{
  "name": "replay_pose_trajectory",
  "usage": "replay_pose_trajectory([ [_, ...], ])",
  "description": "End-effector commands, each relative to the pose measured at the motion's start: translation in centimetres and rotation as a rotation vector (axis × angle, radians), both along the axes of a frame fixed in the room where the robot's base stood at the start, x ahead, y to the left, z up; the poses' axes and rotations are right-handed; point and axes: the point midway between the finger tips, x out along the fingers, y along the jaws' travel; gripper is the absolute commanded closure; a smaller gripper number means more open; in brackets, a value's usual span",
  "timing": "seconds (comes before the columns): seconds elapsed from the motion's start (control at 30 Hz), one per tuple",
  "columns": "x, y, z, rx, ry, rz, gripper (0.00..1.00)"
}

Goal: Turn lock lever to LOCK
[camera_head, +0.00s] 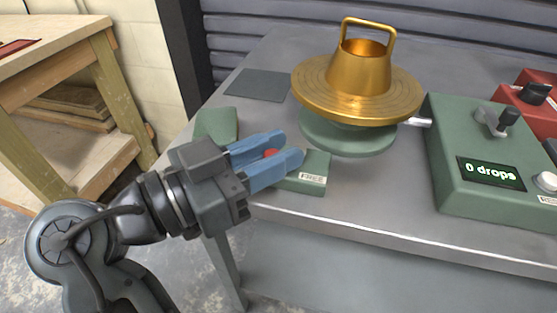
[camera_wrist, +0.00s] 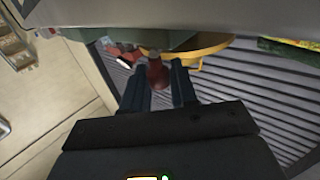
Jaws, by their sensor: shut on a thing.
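The lock lever (camera_head: 271,153) shows as a small red tip between the blue fingers of my gripper (camera_head: 294,146). In the wrist view my gripper (camera_wrist: 158,92) is shut on the red lever (camera_wrist: 157,72), one finger on each side of it. Most of the lever is hidden by the fingers in the head view. The green lock base (camera_head: 315,170) under it bears a label reading FREE at its right front. A LOCK label is not visible. The lever's exact angle cannot be told.
A brass flow table (camera_head: 330,100) with a handled brass mould (camera_head: 361,75) stands just behind and right of my gripper. A green counter box (camera_head: 460,150) reading "0 drops" is at the right. A grey pad (camera_head: 258,85) lies at the back left. The bench's front edge is close.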

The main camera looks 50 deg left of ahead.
Motion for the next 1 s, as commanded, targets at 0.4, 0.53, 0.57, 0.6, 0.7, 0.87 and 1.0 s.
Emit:
replay_pose_trajectory([
  [0.4,0.07,0.35,-0.02,0.0,0.001,-0.077,1.0],
  [0.53,0.08,0.36,-0.02,-0.001,0.001,-0.078,1.0],
  [0.57,0.08,0.36,-0.02,-0.001,0.001,-0.077,1.0],
  [0.6,0.09,0.37,-0.03,-0.001,0.001,-0.077,1.0],
  [0.7,0.09,0.38,-0.03,-0.001,0.001,-0.076,1.0],
  [0.87,0.08,0.37,-0.03,-0.001,0.001,-0.076,0.58],
  [1.0,0.06,0.36,-0.03,-0.001,0.001,-0.076,0.54],
])
